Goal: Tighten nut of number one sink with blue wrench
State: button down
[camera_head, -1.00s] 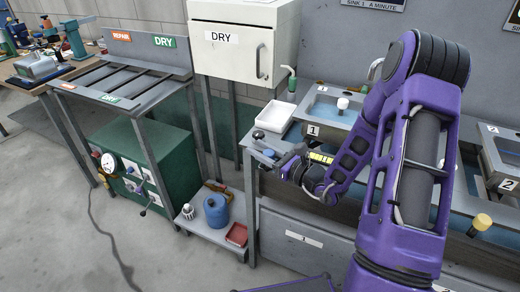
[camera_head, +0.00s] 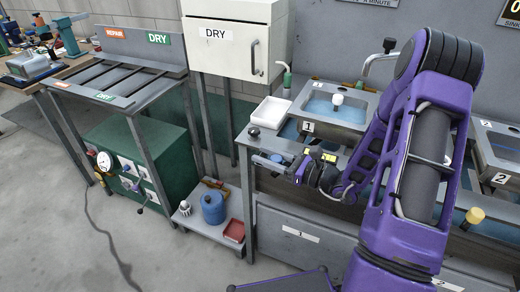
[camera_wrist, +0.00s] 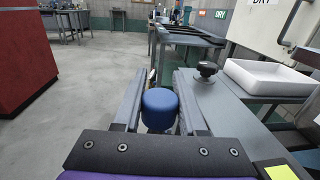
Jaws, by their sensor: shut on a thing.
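Sink number one (camera_head: 352,112) is a grey basin with blue inside, set in the counter and marked by a "1" label (camera_head: 308,126). A white knob stands in it. My gripper (camera_head: 278,161) is at the counter's front left edge, in front of and left of that sink. In the wrist view my gripper (camera_wrist: 160,85) has its two grey fingers on either side of a round blue end (camera_wrist: 160,105), which looks like the blue wrench's handle. The rest of the wrench is hidden below. I cannot make out the nut in either view.
A black knob (camera_head: 254,131) and a white tray (camera_head: 270,113) sit on the counter beside my gripper. A "DRY" rack (camera_head: 110,75) stands left. Sink two (camera_head: 497,150) is right. A low shelf holds a blue canister (camera_head: 213,208) and a red tray (camera_head: 234,231). The left floor is clear.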

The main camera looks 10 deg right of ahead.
jog(key=shift+d, duration=0.1)
jog(key=shift+c, duration=2.3)
grip_release()
jog(key=shift+s, duration=0.15)
jog(key=v, duration=1.7)
jog(key=shift+s+d, duration=0.1)
jog(key=shift+d, duration=0.05)
